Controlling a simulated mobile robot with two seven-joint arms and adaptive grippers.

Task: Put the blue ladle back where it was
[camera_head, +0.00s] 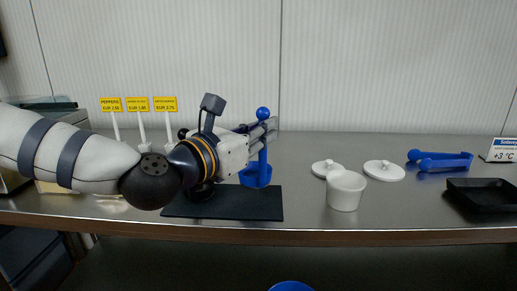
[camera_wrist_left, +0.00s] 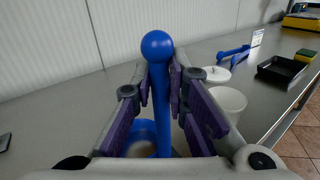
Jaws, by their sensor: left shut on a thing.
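The blue ladle (camera_head: 263,114) stands upright above the steel counter, its round knob at the top. My left gripper (camera_head: 268,132) comes in from the left and is shut on the upright handle below the knob. In the left wrist view the ladle (camera_wrist_left: 157,46) rises between the two purple-padded fingers of the gripper (camera_wrist_left: 161,82). A round blue cup shape (camera_head: 255,177) is at the handle's foot, by the back right corner of the black mat. I cannot tell whether it rests on the counter. My right gripper is not in view.
A white tub (camera_head: 345,190) stands right of the ladle, with two white lids (camera_head: 384,171) behind it. Blue tongs (camera_head: 440,162) and a black tray (camera_head: 484,195) lie farther right. The black mat (camera_head: 235,203) lies under my left arm. Yellow price signs (camera_head: 138,104) stand behind my arm.

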